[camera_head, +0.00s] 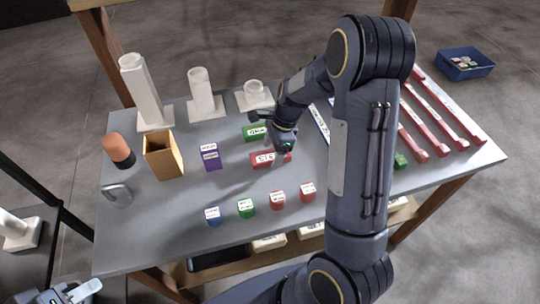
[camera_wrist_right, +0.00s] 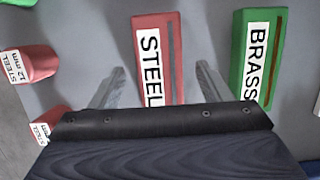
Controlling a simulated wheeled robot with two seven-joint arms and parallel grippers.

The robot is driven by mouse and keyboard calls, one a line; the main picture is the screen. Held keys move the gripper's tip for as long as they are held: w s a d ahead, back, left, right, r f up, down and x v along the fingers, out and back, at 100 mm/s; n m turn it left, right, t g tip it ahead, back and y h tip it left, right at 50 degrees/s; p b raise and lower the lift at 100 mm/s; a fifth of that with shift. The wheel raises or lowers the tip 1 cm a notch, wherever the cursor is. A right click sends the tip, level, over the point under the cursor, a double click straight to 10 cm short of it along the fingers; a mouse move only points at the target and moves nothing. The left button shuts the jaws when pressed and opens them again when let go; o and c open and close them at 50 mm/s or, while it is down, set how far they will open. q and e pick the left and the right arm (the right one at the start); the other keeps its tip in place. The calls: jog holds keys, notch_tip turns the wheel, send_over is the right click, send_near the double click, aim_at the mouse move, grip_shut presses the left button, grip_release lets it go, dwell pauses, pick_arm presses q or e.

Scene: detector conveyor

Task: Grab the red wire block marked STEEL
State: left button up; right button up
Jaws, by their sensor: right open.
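The red wire block marked STEEL (camera_head: 264,160) lies on the grey table, partly hidden behind my right gripper (camera_head: 284,143) in the head view. In the right wrist view the block (camera_wrist_right: 154,60) lies ahead of and between the two spread fingers of my right gripper (camera_wrist_right: 160,82), label readable. The fingers are open with nothing held; whether they reach down beside the block I cannot tell. My left gripper (camera_head: 75,293) is at the bottom left corner, away from the table top, its jaws unclear.
A green BRASS block (camera_head: 254,133) lies close beside the red one. Small blue (camera_head: 212,216), green (camera_head: 246,208) and red cubes (camera_head: 278,200) stand in front. A purple block (camera_head: 210,157) and tan box (camera_head: 162,155) stand left. White posts (camera_head: 142,90) line the back.

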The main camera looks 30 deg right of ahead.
jog(key=shift+f, duration=0.3)
jog(key=c, duration=1.1)
jog(key=shift+r, duration=0.1)
